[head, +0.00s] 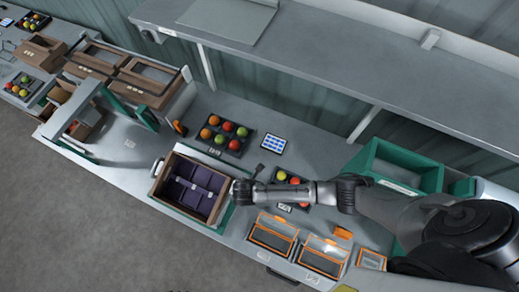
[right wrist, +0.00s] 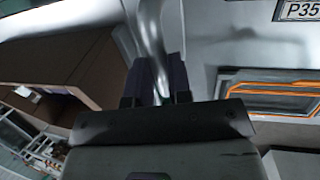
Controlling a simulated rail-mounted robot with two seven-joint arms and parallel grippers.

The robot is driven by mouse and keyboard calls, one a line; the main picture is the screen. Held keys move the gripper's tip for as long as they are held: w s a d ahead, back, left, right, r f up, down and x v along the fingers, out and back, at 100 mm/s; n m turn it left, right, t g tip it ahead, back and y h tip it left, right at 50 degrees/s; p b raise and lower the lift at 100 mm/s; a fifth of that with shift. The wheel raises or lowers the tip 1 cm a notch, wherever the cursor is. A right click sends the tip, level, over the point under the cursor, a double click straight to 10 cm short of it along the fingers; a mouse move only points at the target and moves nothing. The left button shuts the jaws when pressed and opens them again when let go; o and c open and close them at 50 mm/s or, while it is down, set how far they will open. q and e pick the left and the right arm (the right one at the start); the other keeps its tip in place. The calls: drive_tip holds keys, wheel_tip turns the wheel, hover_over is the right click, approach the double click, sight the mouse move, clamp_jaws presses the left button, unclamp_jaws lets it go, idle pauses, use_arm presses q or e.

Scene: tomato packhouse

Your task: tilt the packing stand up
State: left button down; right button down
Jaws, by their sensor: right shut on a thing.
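The packing stand is mostly hidden under a brown carton (head: 166,190) with purple compartments; a green edge (head: 226,217) shows beside the carton. A grey loop handle (head: 156,167) shows at the carton's left side. My right gripper (head: 238,192) is at the carton's right side. In the right wrist view, my right gripper (right wrist: 160,82) is shut on a curved silver bar (right wrist: 150,38), which looks like the stand's handle. The carton wall (right wrist: 85,68) is to the left of the fingers there. I cannot tell the stand's exact tilt. My left gripper is not in view.
A dark tray of tomatoes (head: 228,137) and a small blue-and-white panel (head: 272,144) lie behind the carton. Two orange-rimmed bins (head: 272,235) (head: 322,258) stand to the right. A green crate (head: 390,165) is farther right. A grey shelf (head: 330,60) overhangs the back.

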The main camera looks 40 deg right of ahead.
drive_tip(key=shift+a+r, duration=0.15)
drive_tip(key=shift+r, duration=0.1)
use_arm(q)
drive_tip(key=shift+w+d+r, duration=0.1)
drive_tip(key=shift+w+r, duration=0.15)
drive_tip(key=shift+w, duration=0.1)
use_arm(e)
drive_tip(key=c, duration=1.1)
unclamp_jaws()
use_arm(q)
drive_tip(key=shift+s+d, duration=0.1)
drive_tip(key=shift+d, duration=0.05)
use_arm(e)
drive_tip(key=shift+o, duration=0.2)
drive_tip(key=shift+f, duration=0.1)
drive_tip(key=v, duration=1.4)
drive_tip(key=shift+f, duration=0.1)
